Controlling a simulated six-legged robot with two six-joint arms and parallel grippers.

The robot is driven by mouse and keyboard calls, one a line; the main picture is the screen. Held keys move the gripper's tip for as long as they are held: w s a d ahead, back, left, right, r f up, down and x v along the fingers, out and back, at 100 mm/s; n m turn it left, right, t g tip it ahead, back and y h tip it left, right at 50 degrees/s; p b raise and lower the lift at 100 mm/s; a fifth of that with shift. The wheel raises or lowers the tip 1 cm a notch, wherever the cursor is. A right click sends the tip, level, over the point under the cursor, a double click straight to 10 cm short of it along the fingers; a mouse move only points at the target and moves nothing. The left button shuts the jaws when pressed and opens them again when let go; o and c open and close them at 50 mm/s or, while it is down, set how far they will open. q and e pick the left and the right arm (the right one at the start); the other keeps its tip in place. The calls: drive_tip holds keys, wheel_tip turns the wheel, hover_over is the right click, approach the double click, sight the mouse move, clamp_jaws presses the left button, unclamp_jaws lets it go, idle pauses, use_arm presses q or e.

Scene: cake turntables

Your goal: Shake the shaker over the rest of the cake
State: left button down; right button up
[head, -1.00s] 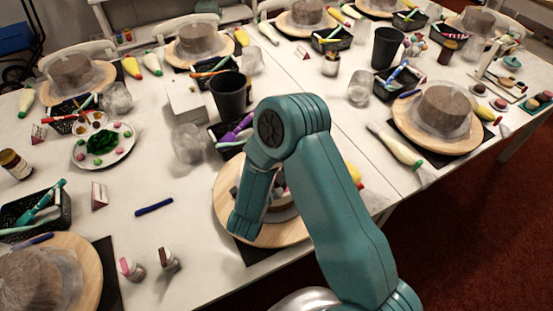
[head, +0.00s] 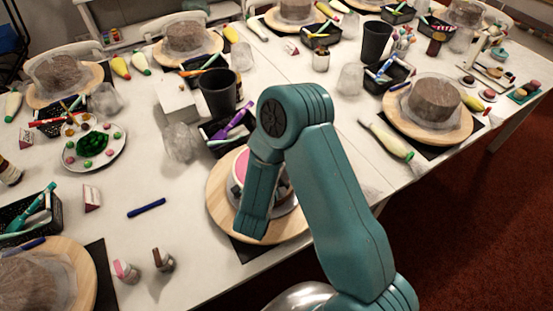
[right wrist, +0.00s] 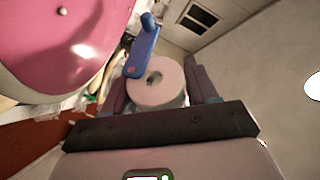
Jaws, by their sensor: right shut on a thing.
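The cake (head: 241,166) on the near wooden turntable (head: 218,205) shows a pink top beside my right arm, which covers much of it. In the right wrist view the smooth pink cake top (right wrist: 60,45) fills the upper left. My right gripper (right wrist: 160,92) is shut on a pale round-ended shaker (right wrist: 150,94) with a hole in its end, held close to the cake. In the head view my arm hides the right gripper and the shaker. I cannot tell whether anything falls from it. My left gripper is not in view.
A black tray (head: 222,147) and a black cup (head: 217,92) stand behind the turntable. Another cake (head: 435,98) is at the right.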

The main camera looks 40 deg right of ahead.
drive_tip(key=shift+w+a+r+n, duration=0.1)
drive_tip(key=shift+a+n, duration=0.05)
drive_tip(key=shift+n, duration=0.15)
drive_tip(key=shift+d+r, duration=0.25)
drive_tip(key=shift+d, duration=0.15)
drive_tip(key=shift+a+f, duration=0.3)
drive_tip(key=shift+f, duration=0.05)
drive_tip(key=shift+r, duration=0.1)
drive_tip(key=shift+w+a+r+n+h, duration=0.1)
drive_tip(key=shift+a+n+h, duration=0.05)
drive_tip(key=shift+n+h, duration=0.25)
